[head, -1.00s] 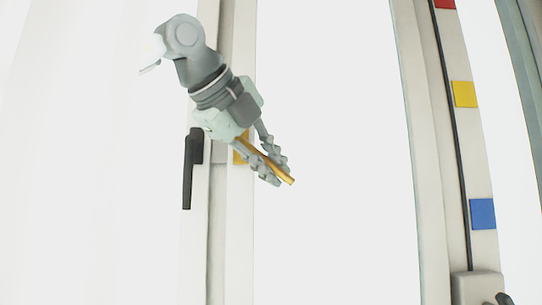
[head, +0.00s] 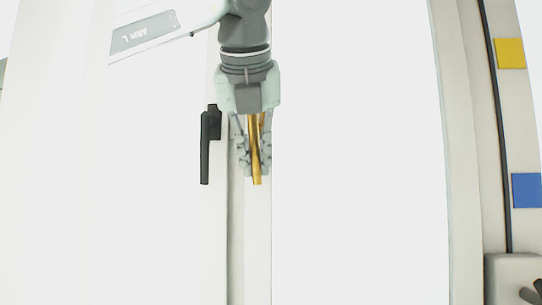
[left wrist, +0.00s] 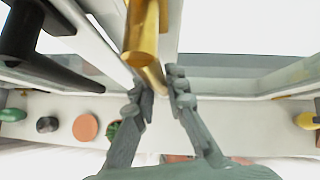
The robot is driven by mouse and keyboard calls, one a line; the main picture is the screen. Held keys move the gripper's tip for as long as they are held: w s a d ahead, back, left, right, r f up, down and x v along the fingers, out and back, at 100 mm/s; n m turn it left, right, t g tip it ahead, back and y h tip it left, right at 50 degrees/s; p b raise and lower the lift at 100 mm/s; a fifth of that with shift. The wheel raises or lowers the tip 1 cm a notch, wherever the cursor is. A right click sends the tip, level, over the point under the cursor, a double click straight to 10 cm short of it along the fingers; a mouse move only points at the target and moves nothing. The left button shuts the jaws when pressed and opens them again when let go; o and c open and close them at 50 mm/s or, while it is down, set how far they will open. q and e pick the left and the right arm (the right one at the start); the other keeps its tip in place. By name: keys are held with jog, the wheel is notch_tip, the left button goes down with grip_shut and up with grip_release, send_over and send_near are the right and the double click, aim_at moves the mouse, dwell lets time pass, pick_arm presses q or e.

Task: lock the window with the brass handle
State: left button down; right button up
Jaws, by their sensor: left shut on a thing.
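The brass handle (head: 256,150) is on the pale window frame (head: 236,230) and points straight down in the head view. My left gripper (head: 253,165) is shut on it, one finger on each side, with the handle's tip showing between the fingertips. In the left wrist view the brass handle (left wrist: 143,38) comes down from the top and its end lies between the two grey fingers (left wrist: 160,88). The handle's base is hidden behind my gripper in the head view. My right gripper is not in view.
A black handle (head: 210,147) hangs down just left of my gripper. Yellow (head: 510,53) and blue (head: 527,190) squares are on the right frame, above a grey box (head: 512,277). Below, the left wrist view shows a ledge with several small objects, including an orange disc (left wrist: 86,127).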

pick_arm(q)
jog(key=shift+w+a+y, duration=0.1)
jog(key=shift+a+y, duration=0.2)
jog(key=shift+y, duration=0.1)
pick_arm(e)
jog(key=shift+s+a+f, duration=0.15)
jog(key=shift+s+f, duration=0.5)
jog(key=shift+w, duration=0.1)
pick_arm(q)
jog(key=c, duration=1.5)
grip_release()
jog(key=shift+c, duration=0.2)
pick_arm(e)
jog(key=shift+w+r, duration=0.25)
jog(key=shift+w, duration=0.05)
